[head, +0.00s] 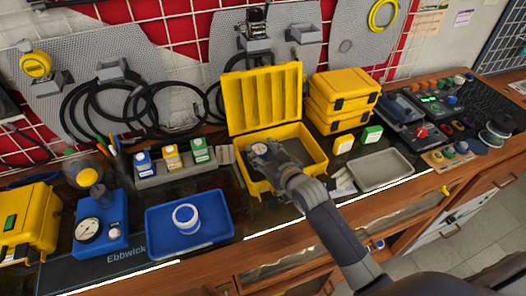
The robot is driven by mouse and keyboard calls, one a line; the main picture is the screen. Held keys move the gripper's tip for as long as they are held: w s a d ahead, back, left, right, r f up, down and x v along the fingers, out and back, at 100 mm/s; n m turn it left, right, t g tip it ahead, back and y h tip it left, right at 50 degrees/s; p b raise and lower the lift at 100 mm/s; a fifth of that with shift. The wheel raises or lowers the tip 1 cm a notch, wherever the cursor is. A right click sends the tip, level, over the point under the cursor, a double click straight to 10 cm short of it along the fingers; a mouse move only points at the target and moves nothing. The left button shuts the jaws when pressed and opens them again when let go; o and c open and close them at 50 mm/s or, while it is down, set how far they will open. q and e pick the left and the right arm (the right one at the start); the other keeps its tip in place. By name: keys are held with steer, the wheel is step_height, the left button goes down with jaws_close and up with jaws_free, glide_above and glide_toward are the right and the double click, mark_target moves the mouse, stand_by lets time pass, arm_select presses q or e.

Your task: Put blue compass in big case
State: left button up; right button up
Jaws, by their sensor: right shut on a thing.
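The big case (241,167) is yellow and stands open near the middle of the bench, its ribbed lid (265,97) upright at the back. My right gripper (268,155) reaches into the case from the lower right. It is shut on a small round thing with a pale face, which I take to be the blue compass (258,148). The compass is at the left part of the case opening. The fingers hide part of it, and I cannot tell whether it touches the case floor. My left gripper is not in view.
Stacked yellow cases (342,90) stand right of the open case. A grey tray (382,170) lies at the right front. A blue tray (190,238) with a white ring (186,217) and a blue gauge unit (100,224) are at the left. Hoses hang behind.

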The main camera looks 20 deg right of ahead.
steer(key=o, duration=1.1)
steer(key=shift+s+f, duration=0.15)
steer(key=shift+f, duration=0.25)
steer(key=shift+c, duration=0.2)
steer(key=shift+f, duration=0.1)
steer(key=v, duration=0.4)
steer(key=r+v, duration=0.1)
steer(key=v, duration=0.3)
steer(key=b+v, duration=0.1)
steer(key=v, duration=0.3)
steer(key=shift+r, duration=0.35)
